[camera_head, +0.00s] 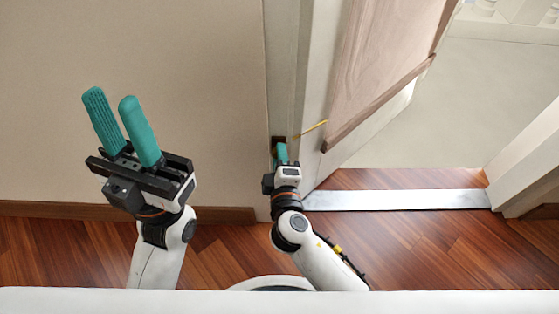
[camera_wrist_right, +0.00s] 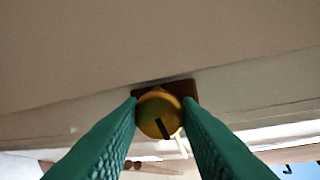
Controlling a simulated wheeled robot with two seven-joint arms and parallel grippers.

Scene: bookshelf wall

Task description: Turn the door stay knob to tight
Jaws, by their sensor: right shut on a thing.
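The door stay knob (camera_wrist_right: 153,108) is a round yellow-brass knob with a black pointer mark on its face, seen in the right wrist view. The pointer slants down and slightly right. Behind the knob is a dark brown plate (camera_wrist_right: 205,88), which also shows in the head view (camera_head: 278,140) on the door frame. A thin yellow stay rod (camera_head: 312,129) runs from there toward the door. My right gripper (camera_head: 281,149) is at the plate, its green fingers shut on the knob from both sides. The knob is hidden in the head view. My left gripper (camera_head: 111,97) is open and empty, raised at the left.
The wooden door (camera_head: 380,60) stands open to the right of the frame (camera_head: 283,65). A metal threshold strip (camera_head: 400,200) crosses the doorway. The beige wall (camera_head: 190,60) fills the left, with wood floor (camera_head: 440,240) below.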

